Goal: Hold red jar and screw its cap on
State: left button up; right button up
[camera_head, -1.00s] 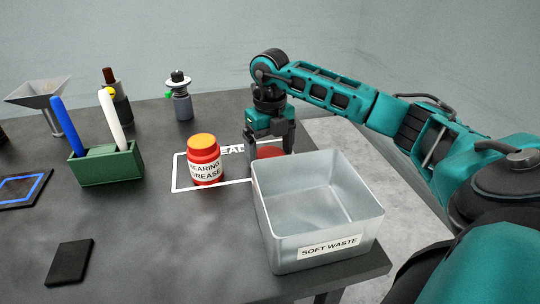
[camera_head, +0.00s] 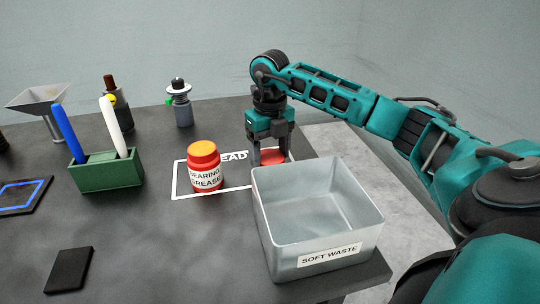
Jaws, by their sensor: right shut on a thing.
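The red jar (camera_head: 206,178), labelled "BEARING GREASE", stands upright on the table inside a white outline, with an orange-topped opening or surface facing up. The red cap (camera_head: 272,156) is a flat disc between the fingers of my right gripper (camera_head: 270,155), to the right of the jar and behind the clear bin. My right gripper points down and is shut on the cap. The cap's lower edge is partly hidden by the bin's rim. My left gripper is not in view.
A green holder (camera_head: 108,174) with two brushes or pens stands left of the jar. A dark block (camera_head: 69,269) lies front left. The front middle is clear.

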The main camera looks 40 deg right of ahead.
aim_at(270, 156)
pick_arm(q)
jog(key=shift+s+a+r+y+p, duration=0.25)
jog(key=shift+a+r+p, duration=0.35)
jog(key=shift+p, duration=0.75)
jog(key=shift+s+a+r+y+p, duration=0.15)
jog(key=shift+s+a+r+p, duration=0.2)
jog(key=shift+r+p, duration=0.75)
pick_arm(e)
notch_tip(270, 156, up, 19)
jog(key=shift+f, duration=0.15)
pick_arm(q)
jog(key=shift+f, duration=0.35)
